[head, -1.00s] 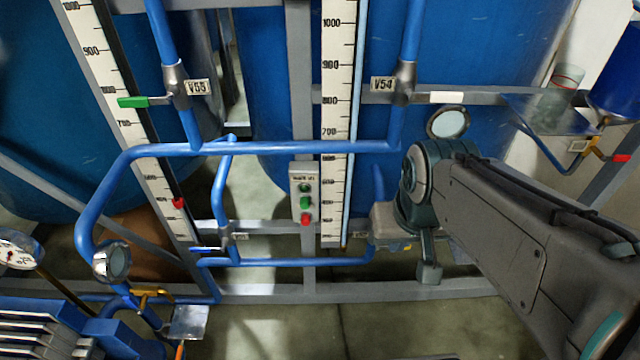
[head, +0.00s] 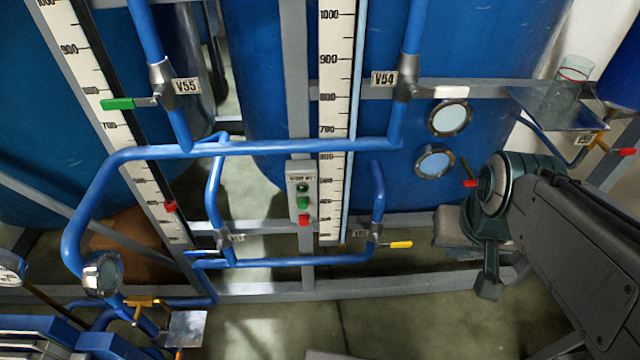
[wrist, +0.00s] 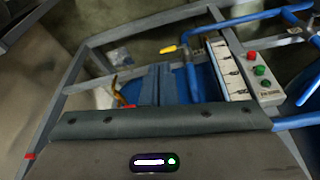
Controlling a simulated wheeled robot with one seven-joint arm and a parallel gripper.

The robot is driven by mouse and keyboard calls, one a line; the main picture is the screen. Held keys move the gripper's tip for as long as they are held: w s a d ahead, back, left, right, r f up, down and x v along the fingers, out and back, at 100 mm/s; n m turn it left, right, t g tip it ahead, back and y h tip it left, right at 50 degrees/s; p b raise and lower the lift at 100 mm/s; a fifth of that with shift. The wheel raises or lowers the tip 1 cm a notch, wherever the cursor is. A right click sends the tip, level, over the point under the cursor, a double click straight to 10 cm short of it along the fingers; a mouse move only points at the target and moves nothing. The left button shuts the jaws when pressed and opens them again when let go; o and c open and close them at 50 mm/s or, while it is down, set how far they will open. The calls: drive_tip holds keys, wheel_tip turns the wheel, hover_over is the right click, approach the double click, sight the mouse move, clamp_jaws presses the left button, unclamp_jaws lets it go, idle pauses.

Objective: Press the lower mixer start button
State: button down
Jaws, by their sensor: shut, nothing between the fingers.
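The button box (head: 302,180) is a light grey panel on an upright frame post in the head view. Below its small label sit a dark green round piece (head: 303,187), a bright green button (head: 303,203) and a red button (head: 303,220). The box shows upside down at the right of the wrist view, with its green button (wrist: 259,70) uncovered. My gripper (wrist: 158,70) shows there as two fingers side by side, shut and empty, left of and apart from the box. In the head view its fingers are hidden behind my wrist.
A white scale (head: 335,130) stands just right of the box. A blue pipe (head: 270,149) crosses above it and another runs below. A yellow-handled valve (head: 398,245) and two round sight glasses (head: 450,118) lie between box and arm.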

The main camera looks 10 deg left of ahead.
drive_tip(key=w+a+f+n+t+y+b, duration=0.1)
drive_tip(key=w+a+f+n+t+b, duration=0.2)
drive_tip(key=w+f+n+t+b, duration=0.95)
drive_tip(key=s+a+f+n+g+y+b, duration=0.1)
drive_tip(key=a+f+n+g+y+b, duration=0.2)
drive_tip(key=b, duration=0.8)
drive_tip(key=s+a+f+n+g+y+b, duration=0.1)
drive_tip(key=a+f+n+g+y+b, duration=0.2)
drive_tip(key=a+f+n+y+b, duration=0.4)
drive_tip(key=a+n+y+b, duration=0.3)
drive_tip(key=a+n+y, duration=0.1)
drive_tip(key=n, duration=0.3)
drive_tip(key=shift+s+a+y+b, duration=0.3)
drive_tip(key=shift+s+a+b, duration=0.05)
drive_tip(key=shift+a, duration=0.55)
drive_tip(key=shift+f+g, duration=0.1)
drive_tip(key=shift+g, duration=0.15)
